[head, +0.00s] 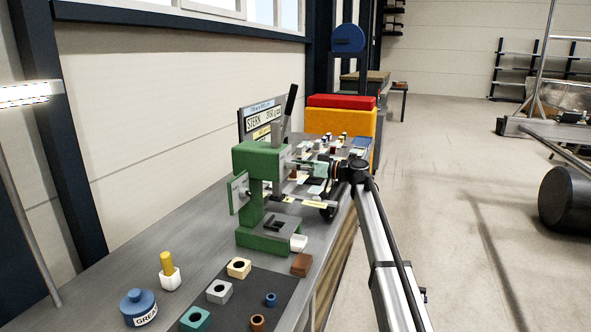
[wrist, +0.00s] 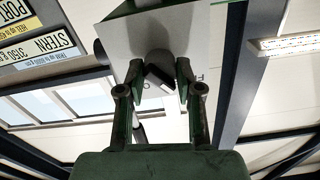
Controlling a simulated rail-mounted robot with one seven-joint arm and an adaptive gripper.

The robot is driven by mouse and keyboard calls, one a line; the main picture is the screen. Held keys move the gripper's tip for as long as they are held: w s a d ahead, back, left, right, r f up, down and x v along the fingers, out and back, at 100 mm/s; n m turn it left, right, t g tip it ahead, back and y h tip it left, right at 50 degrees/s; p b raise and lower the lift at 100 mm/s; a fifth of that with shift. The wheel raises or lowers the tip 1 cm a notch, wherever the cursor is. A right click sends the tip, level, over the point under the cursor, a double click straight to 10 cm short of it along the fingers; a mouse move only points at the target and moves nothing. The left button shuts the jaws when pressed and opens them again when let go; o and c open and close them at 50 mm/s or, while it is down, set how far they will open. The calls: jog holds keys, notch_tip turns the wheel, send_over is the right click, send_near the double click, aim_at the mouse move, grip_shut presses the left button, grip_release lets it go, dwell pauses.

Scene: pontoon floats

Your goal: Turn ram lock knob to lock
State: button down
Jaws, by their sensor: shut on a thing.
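The green press (head: 258,160) stands on the bench with its lever tilted up. The ram lock knob (wrist: 160,72) is a dark round knob with a paler bar across it, on a pale plate (wrist: 140,38) of the press. My gripper (wrist: 161,76) is shut on the knob, one green finger on each side of it. In the head view my gripper (head: 298,166) reaches the press head from the right, and the knob is hidden there. Parts of the plate's lettering show beside the knob, but most is covered.
Several bushings, including a cream one (head: 239,267), lie on a dark mat (head: 245,298) in front. A grease pot (head: 139,306) stands front left. Small parts and an orange bin (head: 340,124) are behind the press.

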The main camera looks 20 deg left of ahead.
jog(key=m+b, duration=0.2)
jog(key=m, duration=0.1)
jog(key=m+b, duration=0.1)
jog(key=m, duration=0.8)
jog(key=shift+r, duration=0.1)
jog(key=shift+m+p, duration=0.5)
jog(key=shift+m, duration=1.7)
jog(key=c, duration=0.7)
grip_release()
jog(key=shift+a, duration=0.1)
jog(key=shift+c, duration=0.2)
